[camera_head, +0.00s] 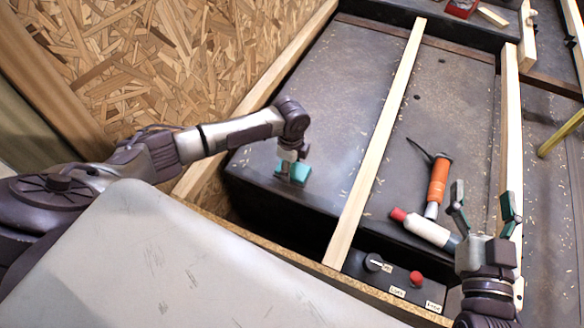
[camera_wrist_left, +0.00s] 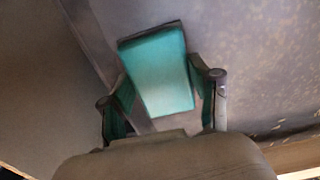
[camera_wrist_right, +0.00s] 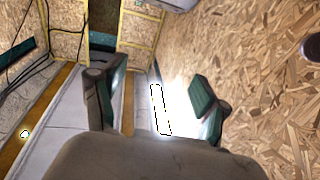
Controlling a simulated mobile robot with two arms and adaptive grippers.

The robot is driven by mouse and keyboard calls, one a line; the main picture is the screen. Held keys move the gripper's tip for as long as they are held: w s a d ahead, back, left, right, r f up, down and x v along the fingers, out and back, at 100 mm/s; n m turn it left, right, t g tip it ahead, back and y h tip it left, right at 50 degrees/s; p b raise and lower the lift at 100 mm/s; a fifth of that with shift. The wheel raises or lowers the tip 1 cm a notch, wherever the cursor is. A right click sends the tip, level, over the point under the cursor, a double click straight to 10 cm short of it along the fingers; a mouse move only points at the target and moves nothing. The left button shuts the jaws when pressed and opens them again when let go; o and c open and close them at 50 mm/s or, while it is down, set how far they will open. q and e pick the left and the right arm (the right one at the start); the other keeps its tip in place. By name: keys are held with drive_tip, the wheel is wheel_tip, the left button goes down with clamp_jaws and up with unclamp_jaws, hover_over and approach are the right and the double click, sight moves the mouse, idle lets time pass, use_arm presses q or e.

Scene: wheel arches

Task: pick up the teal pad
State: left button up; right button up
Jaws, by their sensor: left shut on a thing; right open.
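The teal pad (camera_head: 300,172) is at the near left of the dark work surface (camera_head: 320,110), close to its front edge. In the left wrist view the pad (camera_wrist_left: 158,72) is a flat teal rectangle with a dark edge, between the fingers. My left gripper (camera_head: 291,176) points down and is shut on the pad, with one finger on each side in the wrist view (camera_wrist_left: 162,100). I cannot tell whether the pad touches the surface. My right gripper (camera_head: 485,212) is open and empty at the right, its fingers apart in its own wrist view (camera_wrist_right: 155,100).
A control panel with a red button (camera_head: 416,278) is at the front. A chipboard wall (camera_head: 170,60) stands at the left.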

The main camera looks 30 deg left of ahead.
sight(294, 169)
use_arm(q)
drive_tip(key=shift+r, duration=0.1)
drive_tip(key=shift+r, duration=0.15)
drive_tip(key=r+p, duration=0.1)
drive_tip(key=r, duration=0.1)
drive_tip(key=d+r+p, duration=0.1)
drive_tip(key=r, duration=0.1)
drive_tip(key=shift+r, duration=0.2)
drive_tip(key=d+r+p, duration=0.3)
drive_tip(key=d+r, duration=0.3)
drive_tip(key=d, duration=0.4)
drive_tip(key=shift+d, duration=0.3)
use_arm(e)
drive_tip(key=s+d+f+g+h, duration=0.2)
drive_tip(key=s+d+f+g, duration=0.1)
drive_tip(key=s+f+g, duration=0.4)
drive_tip(key=s+d+f+g+h, duration=0.2)
drive_tip(key=s+d+f+g, duration=0.1)
drive_tip(key=s+f+g, duration=0.4)
drive_tip(key=shift+s+d+f+m+g, duration=0.3)
drive_tip(key=shift+s+d+f+m, duration=0.1)
drive_tip(key=shift+s+f, duration=0.6)
use_arm(q)
drive_tip(key=shift+w, duration=0.1)
